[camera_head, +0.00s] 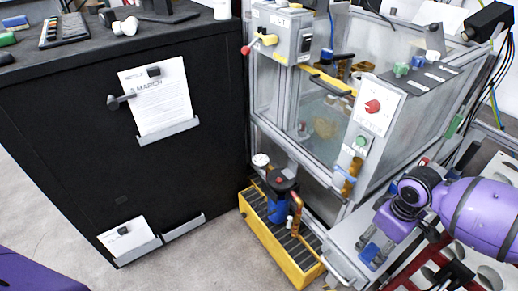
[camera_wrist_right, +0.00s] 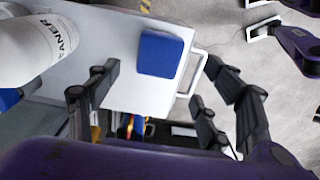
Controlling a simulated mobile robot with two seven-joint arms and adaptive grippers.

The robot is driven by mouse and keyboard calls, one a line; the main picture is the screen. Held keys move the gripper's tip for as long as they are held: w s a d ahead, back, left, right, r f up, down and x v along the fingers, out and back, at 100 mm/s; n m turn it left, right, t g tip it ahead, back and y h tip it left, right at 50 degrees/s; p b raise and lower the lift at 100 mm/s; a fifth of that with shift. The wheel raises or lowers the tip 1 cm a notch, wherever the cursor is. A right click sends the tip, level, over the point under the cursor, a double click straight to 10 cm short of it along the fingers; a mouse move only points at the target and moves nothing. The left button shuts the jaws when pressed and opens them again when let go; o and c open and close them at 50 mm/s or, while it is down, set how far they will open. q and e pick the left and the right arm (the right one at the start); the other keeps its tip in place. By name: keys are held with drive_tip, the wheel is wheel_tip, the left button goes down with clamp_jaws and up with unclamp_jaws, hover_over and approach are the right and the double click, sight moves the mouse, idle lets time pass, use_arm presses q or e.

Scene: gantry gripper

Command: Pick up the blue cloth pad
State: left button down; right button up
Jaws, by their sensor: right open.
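The blue cloth pad (camera_wrist_right: 160,53) lies flat on a pale grey surface (camera_wrist_right: 110,30) in the right wrist view. A small blue patch of it shows by my right gripper in the head view (camera_head: 372,252). My right gripper (camera_wrist_right: 161,70) is open and empty, with its dark fingers spread to the left and right of the pad; I cannot tell its height above the pad. In the head view my right gripper (camera_head: 377,243) is over the pale surface, partly covering the pad. Part of my left arm (camera_wrist_right: 300,40) shows at the upper right; its jaw state is unclear.
A white bottle (camera_wrist_right: 38,42) marked CLEANER stands left of the pad. A metal handle (camera_wrist_right: 198,72) sits at the surface's edge. The glass-walled machine (camera_head: 330,120) stands behind, with a yellow crate (camera_head: 259,228) on the floor and a black cabinet (camera_head: 60,150) at left.

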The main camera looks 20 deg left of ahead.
sight(374, 255)
drive_tip(key=f, duration=0.6)
drive_tip(key=shift+d, duration=0.3)
drive_tip(key=c, duration=1.1)
drive_tip(key=shift+c, duration=0.2)
drive_tip(key=r, duration=0.4)
drive_tip(key=shift+s, duration=0.3)
drive_tip(key=s+d+r+p, duration=0.1)
drive_tip(key=s+r, duration=0.3)
drive_tip(key=s, duration=0.2)
drive_tip(key=s+d+r+p, duration=0.1)
drive_tip(key=s+r, duration=0.4)
drive_tip(key=s, duration=0.2)
drive_tip(key=shift+s+d, duration=0.15)
drive_tip(key=shift+d, duration=0.1)
